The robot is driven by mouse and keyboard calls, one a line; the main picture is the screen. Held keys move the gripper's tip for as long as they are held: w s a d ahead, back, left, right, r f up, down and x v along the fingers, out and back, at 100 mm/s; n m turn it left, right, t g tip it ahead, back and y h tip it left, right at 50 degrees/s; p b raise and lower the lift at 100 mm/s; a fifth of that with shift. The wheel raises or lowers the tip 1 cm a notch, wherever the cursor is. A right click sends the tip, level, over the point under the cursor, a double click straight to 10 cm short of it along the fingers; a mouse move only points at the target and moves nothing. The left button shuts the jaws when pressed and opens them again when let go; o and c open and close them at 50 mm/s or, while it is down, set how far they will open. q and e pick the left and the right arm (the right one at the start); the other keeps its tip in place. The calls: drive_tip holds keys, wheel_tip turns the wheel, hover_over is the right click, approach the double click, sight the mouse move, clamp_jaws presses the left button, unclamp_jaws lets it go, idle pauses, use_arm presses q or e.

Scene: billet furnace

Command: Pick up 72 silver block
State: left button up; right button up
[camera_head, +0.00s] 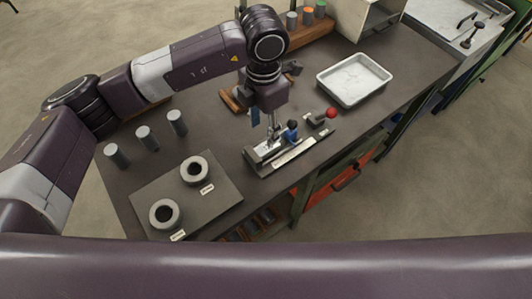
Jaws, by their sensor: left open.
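My left gripper (271,126) points down, open, over the left part of a small bench fixture (290,152). A silver block-like piece (267,149) shows in the fixture right under the fingertips. I cannot tell whether the fingers touch it, or whether it is a loose block or part of the fixture. No number 72 is legible anywhere. Three upright grey cylinders stand at the left of the table: a front one (117,156), a middle one (147,139) and a back one (177,123). My right gripper is not in view.
The fixture has a red ball knob (331,112) and a blue part (291,130). Two grey rings (158,224) (187,178) sit on a dark plate (225,196). A white tray (321,87) lies at back right. A wooden rack (309,35) holds coloured cylinders. My arm spans the table's left.

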sight(267, 147)
use_arm(q)
drive_tip(key=shift+f, duration=0.45)
drive_tip(key=shift+f+p, duration=0.4)
drive_tip(key=shift+f, duration=0.25)
drive_tip(key=shift+d+f+p, duration=0.15)
drive_tip(key=shift+f+p, duration=0.4)
drive_tip(key=shift+f, duration=0.25)
drive_tip(key=f, duration=0.1)
drive_tip(key=f+p, duration=0.1)
drive_tip(key=f, duration=0.1)
drive_tip(key=shift+d+f+p, duration=0.3)
drive_tip(key=shift+f+p, duration=0.05)
drive_tip(key=shift+p, duration=0.05)
drive_tip(key=shift+w+f, duration=0.1)
drive_tip(key=shift+f, duration=0.35)
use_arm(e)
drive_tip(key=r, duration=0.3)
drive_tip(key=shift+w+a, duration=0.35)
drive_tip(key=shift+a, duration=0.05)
use_arm(q)
drive_tip(key=c, duration=1)
clamp_jaws()
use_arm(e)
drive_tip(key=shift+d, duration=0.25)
